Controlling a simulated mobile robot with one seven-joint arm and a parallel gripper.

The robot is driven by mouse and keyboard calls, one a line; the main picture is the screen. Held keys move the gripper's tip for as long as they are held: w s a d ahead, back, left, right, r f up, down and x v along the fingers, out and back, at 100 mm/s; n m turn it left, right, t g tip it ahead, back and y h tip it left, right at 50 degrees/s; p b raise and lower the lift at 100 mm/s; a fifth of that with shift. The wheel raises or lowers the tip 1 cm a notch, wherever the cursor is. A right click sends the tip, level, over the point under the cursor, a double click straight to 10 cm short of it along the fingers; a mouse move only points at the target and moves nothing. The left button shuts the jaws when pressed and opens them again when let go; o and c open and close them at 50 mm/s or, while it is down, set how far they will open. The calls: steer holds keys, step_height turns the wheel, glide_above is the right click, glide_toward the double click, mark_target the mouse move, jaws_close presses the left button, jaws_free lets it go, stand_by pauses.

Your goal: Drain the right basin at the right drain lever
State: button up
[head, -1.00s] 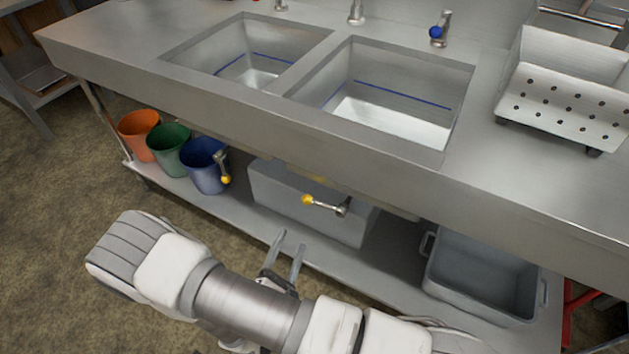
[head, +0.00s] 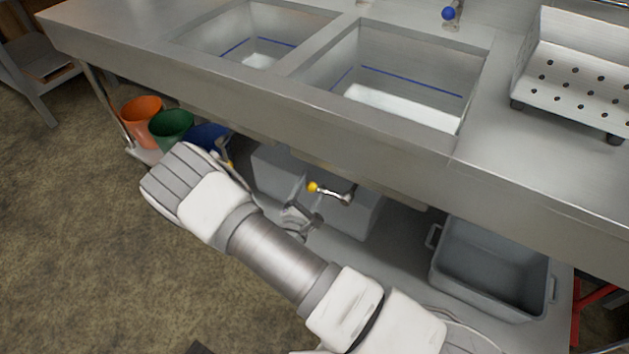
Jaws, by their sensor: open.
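The right drain lever (head: 335,193) sticks out under the counter's front, a metal handle with a yellow knob at its left end. It lies roughly sideways. The right basin (head: 400,83) is above it, with a blue line around its walls and a bright floor or liquid surface below the line; I cannot tell which. My gripper (head: 298,209) is open and empty, just below and left of the yellow knob, seemingly apart from it. My forearm hides part of the gripper. The left drain lever (head: 226,152) shows only partly behind my arm.
The left basin (head: 255,35) is beside the right one. Under the counter, orange (head: 142,118), green (head: 172,130) and blue (head: 208,136) buckets stand left, a grey box (head: 278,172) behind the lever, and a grey tub (head: 492,265) right. A perforated tray (head: 575,85) sits on the counter.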

steer(key=shift+x, duration=1.3)
jaws_close()
stand_by(0.5)
